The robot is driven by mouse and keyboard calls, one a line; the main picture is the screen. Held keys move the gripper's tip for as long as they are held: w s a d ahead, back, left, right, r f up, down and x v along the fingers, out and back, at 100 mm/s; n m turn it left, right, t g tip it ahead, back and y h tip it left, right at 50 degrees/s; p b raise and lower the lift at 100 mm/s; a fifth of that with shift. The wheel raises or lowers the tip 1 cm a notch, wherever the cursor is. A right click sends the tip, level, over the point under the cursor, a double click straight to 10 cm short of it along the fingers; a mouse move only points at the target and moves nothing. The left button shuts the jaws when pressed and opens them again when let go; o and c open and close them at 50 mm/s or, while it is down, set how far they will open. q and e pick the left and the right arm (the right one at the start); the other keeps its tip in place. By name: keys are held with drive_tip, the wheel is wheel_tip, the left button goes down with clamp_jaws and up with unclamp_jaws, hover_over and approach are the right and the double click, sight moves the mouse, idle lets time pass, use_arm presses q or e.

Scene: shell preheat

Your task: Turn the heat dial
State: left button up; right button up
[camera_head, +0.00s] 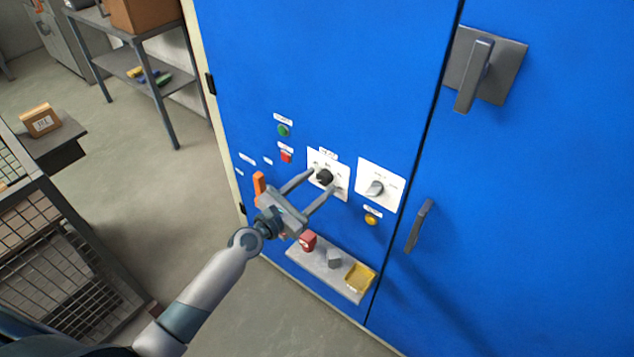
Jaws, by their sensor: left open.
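A black dial (325,177) sits on a white plate on the blue cabinet front. A second, grey dial (375,188) sits on another white plate just to its right. The labels are too small to read, so I cannot tell which is the heat dial. My left gripper (323,190) is open, with its two fingers reaching toward the black dial, one on each side of it in the picture. I cannot tell whether the fingers touch it. My right gripper does not show.
The blue cabinet (330,70) has a green button (283,130), a red button (286,156), a yellow button (371,219) and grey handles (475,75). A small shelf (315,262) below carries red, grey and yellow items. A mesh cage (60,260) stands left.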

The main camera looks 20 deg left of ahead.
use_arm(q)
drive_tip(key=shift+w+d, duration=0.1)
drive_tip(key=shift+w, duration=0.15)
drive_tip(key=c, duration=1)
drive_tip(key=shift+c, duration=0.2)
